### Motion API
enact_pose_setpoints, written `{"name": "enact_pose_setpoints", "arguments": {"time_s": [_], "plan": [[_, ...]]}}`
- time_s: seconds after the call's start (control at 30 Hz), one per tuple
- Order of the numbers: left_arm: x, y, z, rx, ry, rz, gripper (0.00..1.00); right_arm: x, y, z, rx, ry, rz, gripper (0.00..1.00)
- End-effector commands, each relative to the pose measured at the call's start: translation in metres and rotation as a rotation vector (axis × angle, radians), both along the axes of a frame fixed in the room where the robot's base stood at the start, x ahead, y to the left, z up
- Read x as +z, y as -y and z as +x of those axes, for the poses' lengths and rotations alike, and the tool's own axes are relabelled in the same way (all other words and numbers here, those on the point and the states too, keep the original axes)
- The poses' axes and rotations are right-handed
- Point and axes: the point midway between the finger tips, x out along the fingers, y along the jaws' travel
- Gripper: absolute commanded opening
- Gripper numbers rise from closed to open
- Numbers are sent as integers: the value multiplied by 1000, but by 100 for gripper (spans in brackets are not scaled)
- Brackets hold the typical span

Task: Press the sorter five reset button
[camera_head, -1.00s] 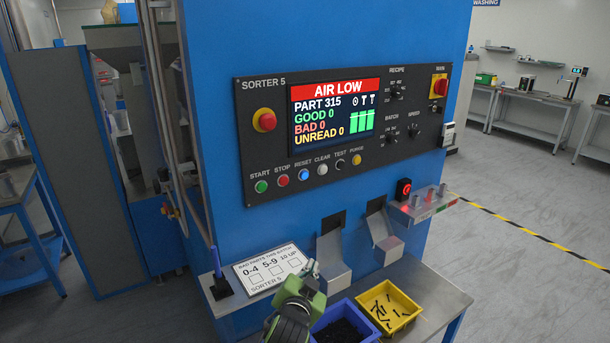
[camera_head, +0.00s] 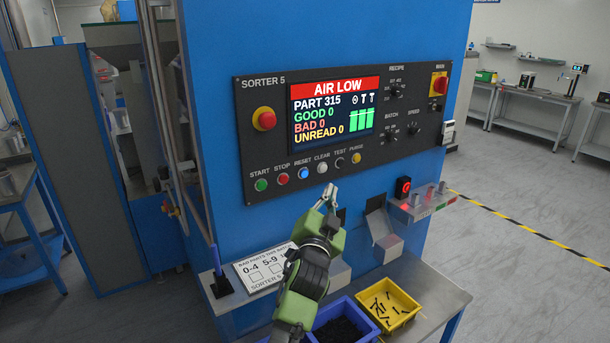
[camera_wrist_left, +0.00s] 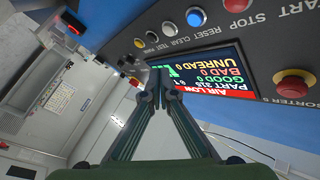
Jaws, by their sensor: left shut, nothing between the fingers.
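The Sorter 5 panel (camera_head: 262,164) stands on the blue machine front, its screen (camera_head: 333,110) reading AIR LOW. The blue reset button (camera_head: 303,173) sits in the bottom row between the red stop button (camera_head: 282,179) and the white clear button (camera_head: 322,168). In the left wrist view the reset button (camera_wrist_left: 195,17) is near the top, blue and uncovered. My left gripper (camera_head: 331,190) is shut and empty, just below the panel's lower edge, below and right of the reset button. It also shows in the left wrist view (camera_wrist_left: 159,72), apart from the button. My right gripper is out of view.
A red emergency stop (camera_head: 264,120) sits left of the screen. Below are a blue bin (camera_head: 318,322), a yellow bin (camera_head: 408,318) with dark parts, and a white card (camera_head: 262,277). A small shelf (camera_head: 424,208) juts out at the right.

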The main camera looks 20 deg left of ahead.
Motion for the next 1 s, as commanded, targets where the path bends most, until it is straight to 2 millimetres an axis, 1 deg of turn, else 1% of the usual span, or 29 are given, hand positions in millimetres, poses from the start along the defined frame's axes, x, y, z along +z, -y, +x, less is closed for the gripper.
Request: {"name": "enact_pose_setpoints", "arguments": {"time_s": [0.4, 0.5, 0.7, 1.0], "plan": [[0, -46, 35, 3, -1, 2, 0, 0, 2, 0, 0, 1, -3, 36], [0, -54, 42, 2, 0, 2, 0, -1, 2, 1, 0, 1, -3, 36], [0, -64, 49, 1, 0, 0, 0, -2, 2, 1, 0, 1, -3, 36], [0, -65, 50, 2, -1, 0, 0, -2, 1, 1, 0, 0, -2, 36]]}}
